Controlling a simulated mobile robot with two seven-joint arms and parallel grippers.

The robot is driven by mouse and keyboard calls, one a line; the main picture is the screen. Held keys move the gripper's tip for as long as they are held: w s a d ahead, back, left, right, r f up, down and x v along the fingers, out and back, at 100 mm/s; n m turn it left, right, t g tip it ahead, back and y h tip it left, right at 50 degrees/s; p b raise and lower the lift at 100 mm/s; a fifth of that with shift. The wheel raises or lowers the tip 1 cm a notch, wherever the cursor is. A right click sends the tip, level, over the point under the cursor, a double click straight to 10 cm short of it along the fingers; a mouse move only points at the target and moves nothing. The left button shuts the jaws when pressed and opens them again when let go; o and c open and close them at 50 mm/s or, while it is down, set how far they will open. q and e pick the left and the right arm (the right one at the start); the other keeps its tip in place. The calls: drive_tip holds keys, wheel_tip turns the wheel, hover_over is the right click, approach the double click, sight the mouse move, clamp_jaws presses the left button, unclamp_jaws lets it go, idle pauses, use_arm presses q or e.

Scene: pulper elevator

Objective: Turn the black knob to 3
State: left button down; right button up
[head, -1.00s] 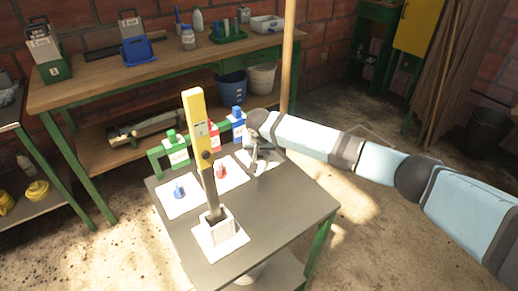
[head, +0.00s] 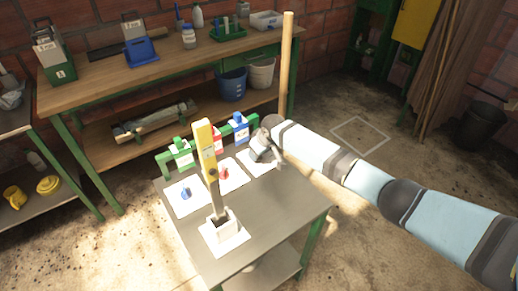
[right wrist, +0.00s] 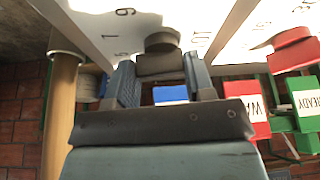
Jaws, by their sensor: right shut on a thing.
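In the right wrist view the black knob (right wrist: 160,62) sits on a white dial card (right wrist: 95,22) with printed numbers, among them a 9; its pointer setting cannot be read. My right gripper (right wrist: 163,80) is shut on the knob, one finger on each side. In the head view my right gripper (head: 267,150) is over the white card (head: 253,169) at the right rear of the small table, and hides the knob. My left gripper is not in view.
The small table (head: 275,215) also carries a red knob (head: 225,174), a blue knob (head: 185,193) and a tall yellow lever (head: 205,145) in a white-based socket. Green, red and blue labelled blocks line the rear rail. A wooden post (head: 286,65) stands behind.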

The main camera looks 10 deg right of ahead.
drive_tip(key=n+y+b, duration=0.1)
drive_tip(key=n, duration=0.2)
drive_tip(key=shift+w+f+n+g, duration=0.1)
drive_tip(key=shift+n+g, duration=0.2)
drive_tip(key=shift+g, duration=0.1)
drive_tip(key=shift+n+g+y+b, duration=0.35)
drive_tip(key=shift+n+b, duration=0.25)
drive_tip(key=shift+n, duration=0.3)
drive_tip(key=shift+w+n+g+y+b, duration=0.1)
drive_tip(key=shift+n+g+y+b, duration=0.25)
drive_tip(key=shift+n+b, duration=0.65)
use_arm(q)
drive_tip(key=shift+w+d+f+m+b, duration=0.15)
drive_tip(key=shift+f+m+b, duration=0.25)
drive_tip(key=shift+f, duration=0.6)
use_arm(e)
drive_tip(key=shift+n+g, duration=0.5)
drive_tip(key=shift+n, duration=0.9)
drive_tip(key=o, duration=0.9)
drive_tip(key=shift+r, duration=0.2)
